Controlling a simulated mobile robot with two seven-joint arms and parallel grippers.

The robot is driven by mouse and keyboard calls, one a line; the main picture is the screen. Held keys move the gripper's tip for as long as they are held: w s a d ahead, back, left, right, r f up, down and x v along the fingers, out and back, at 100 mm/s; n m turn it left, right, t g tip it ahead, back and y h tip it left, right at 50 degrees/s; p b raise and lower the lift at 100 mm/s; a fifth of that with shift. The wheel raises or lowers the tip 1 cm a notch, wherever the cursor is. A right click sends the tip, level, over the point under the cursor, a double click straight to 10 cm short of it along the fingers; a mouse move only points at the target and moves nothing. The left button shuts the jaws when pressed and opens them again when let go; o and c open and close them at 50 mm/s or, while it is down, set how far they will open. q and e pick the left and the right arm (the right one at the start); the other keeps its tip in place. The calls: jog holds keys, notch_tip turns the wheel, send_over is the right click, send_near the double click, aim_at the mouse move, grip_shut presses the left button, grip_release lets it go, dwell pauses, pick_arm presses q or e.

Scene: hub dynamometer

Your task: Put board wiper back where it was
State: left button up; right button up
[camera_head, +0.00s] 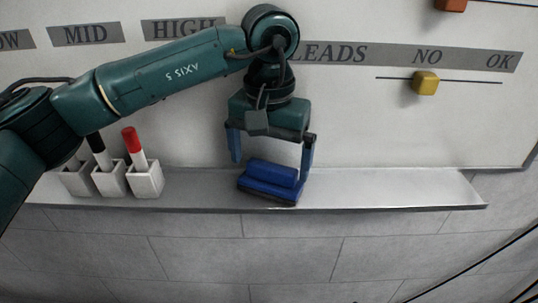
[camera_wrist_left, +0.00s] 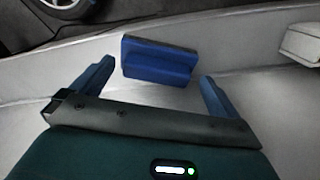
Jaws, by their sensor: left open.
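The blue board wiper (camera_head: 268,183) lies on the grey tray ledge (camera_head: 390,190) below the whiteboard, near the ledge's middle. It also shows in the left wrist view (camera_wrist_left: 157,62), beyond and between the fingertips. My left gripper (camera_head: 271,160) is open and points down over the wiper. One finger is left of and above the wiper, and the other is close to its right end. In the left wrist view the gripper (camera_wrist_left: 157,78) holds nothing. My right gripper is not in view.
Several white cups with markers (camera_head: 146,179) stand on the ledge left of the wiper. A yellow slider (camera_head: 425,83) and an orange one (camera_head: 450,4) are on the whiteboard (camera_head: 370,125). The ledge right of the wiper is clear.

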aim_at(269, 168)
pick_arm(q)
notch_tip(269, 168, up, 12)
dwell(0.4)
jog(key=shift+f, duration=0.1)
